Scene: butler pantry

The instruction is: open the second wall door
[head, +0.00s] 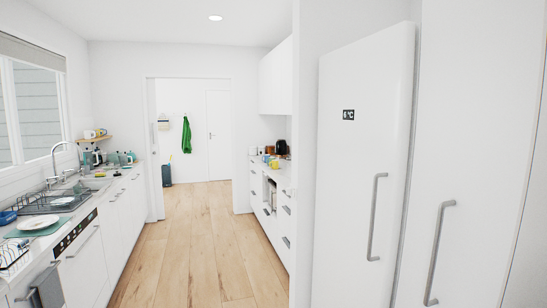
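White wall cupboards (276,78) hang on the right side above the far counter. Their fronts look shut, and the seams between their doors are too faint to tell the second door apart. My gripper is not in view.
Tall white fronts with bar handles, one a fridge door (362,160) with a display, stand close on the right. A right counter (285,180) with drawers holds mugs and appliances. A left counter (85,215) has a sink and dish rack. The wooden floor (190,245) between is clear to the doorway.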

